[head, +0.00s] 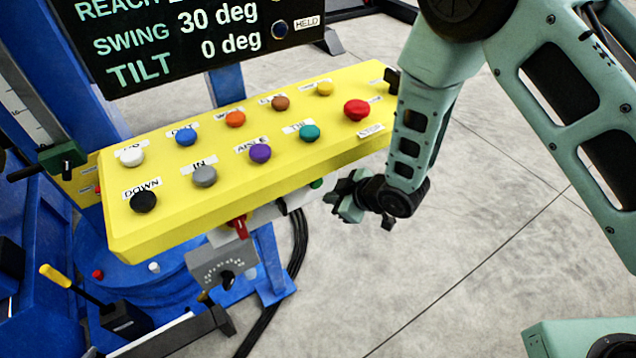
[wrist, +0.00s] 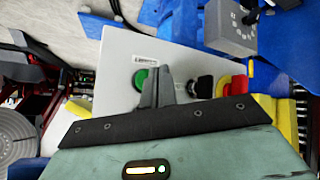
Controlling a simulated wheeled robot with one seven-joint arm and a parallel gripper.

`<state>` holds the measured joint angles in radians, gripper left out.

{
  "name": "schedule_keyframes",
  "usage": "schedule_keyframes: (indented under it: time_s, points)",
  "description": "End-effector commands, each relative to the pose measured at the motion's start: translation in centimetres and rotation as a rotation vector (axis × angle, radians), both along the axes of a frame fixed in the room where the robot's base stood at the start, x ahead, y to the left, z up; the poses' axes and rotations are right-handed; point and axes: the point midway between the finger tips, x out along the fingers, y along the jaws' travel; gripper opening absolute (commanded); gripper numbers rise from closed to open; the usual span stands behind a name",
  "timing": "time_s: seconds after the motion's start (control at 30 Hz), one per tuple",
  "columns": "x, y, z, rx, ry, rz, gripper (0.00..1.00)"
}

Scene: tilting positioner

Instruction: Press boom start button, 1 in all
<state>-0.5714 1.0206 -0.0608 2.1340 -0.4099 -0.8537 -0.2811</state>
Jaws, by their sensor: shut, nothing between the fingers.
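A round green button (wrist: 145,79) sits on a pale grey control box (wrist: 118,62) in the wrist view, with a small label (wrist: 144,60) above it that I cannot read surely. In the head view a bit of green (head: 316,183) shows below the yellow panel's edge. My gripper (head: 340,200) is shut and empty, beside the panel's lower right. In the wrist view my gripper's fingers (wrist: 160,78) overlap the right side of the green button. I cannot tell whether they touch it.
The same box carries a black knob (wrist: 202,87) and a red button (wrist: 236,86) on yellow. The yellow panel (head: 200,228) with several coloured buttons overhangs it. A display (head: 200,40) stands behind. A grey dial box (head: 222,268) hangs below. Open floor (head: 480,220) lies right.

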Motion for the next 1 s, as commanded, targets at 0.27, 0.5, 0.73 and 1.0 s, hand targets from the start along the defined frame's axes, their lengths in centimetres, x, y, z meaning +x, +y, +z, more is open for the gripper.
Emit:
schedule_keyframes:
  time_s: [0.27, 0.5, 0.73, 1.0]
  points:
    - [1.5, 0.9, 0.0, -0.001, 0.0, -0.002, 0.0]
    - [1.6, 1.0, 0.0, -0.001, 0.0, -0.002, 0.0]
    - [1.6, 1.0, 0.0, -0.001, 0.0, -0.002, 0.0]
    - [1.5, 1.0, 0.0, -0.001, 0.0, -0.002, 0.0]
